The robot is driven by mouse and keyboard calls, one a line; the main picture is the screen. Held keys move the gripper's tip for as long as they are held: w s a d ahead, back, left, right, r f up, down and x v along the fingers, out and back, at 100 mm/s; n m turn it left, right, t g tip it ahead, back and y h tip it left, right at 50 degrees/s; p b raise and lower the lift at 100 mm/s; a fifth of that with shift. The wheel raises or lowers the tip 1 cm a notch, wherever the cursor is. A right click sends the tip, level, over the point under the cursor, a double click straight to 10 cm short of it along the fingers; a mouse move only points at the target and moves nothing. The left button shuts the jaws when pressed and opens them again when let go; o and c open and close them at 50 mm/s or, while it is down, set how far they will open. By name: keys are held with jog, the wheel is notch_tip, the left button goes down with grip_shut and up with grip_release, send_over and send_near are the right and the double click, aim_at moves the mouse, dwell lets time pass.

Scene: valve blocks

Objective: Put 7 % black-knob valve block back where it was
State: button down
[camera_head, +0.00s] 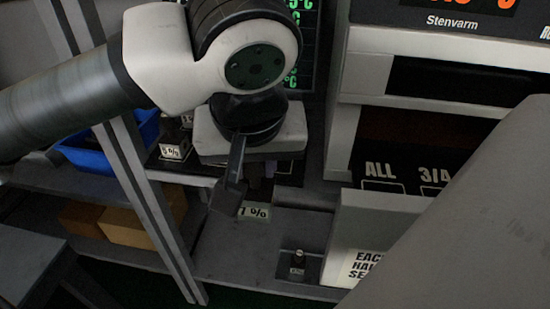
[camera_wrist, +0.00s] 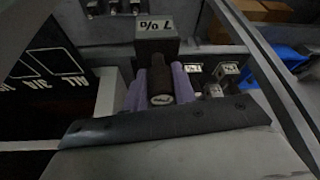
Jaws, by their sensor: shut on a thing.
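The 7 % black-knob valve block (camera_head: 256,211) shows in the head view as a white "7 %" label below my gripper (camera_head: 245,188); the arm hides much of the block. In the wrist view the dark valve block (camera_wrist: 156,47) carries the same label, upside down. Its black knob (camera_wrist: 160,72) lies between the two purple fingers of my gripper (camera_wrist: 160,80). The gripper is shut on the block by this knob. I cannot tell whether the block touches a surface beneath it.
A 5 % block (camera_head: 174,151) stands on the shelf left of my gripper. A small knobbed block (camera_head: 297,267) stands on the lower surface. A blue bin (camera_head: 88,157) and cardboard boxes (camera_head: 128,226) are at left. A white panel (camera_head: 372,225) rises at right.

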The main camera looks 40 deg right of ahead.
jog(key=shift+d+r, duration=0.1)
jog(key=shift+d, duration=0.2)
jog(key=w+d+p, duration=0.3)
jog(key=w+d, duration=0.9)
jog(key=d, duration=0.2)
jog(key=shift+w+d+f+p, duration=0.15)
jog(key=shift+f, duration=1.7)
jog(key=shift+w+d+f+p, duration=0.1)
jog(key=shift+f+p, duration=0.05)
jog(key=shift+f, duration=1.7)
jog(key=c, duration=1.1)
grip_release()
jog(key=shift+c, duration=0.2)
jog(key=v, duration=1.2)
jog(key=shift+r, duration=0.25)
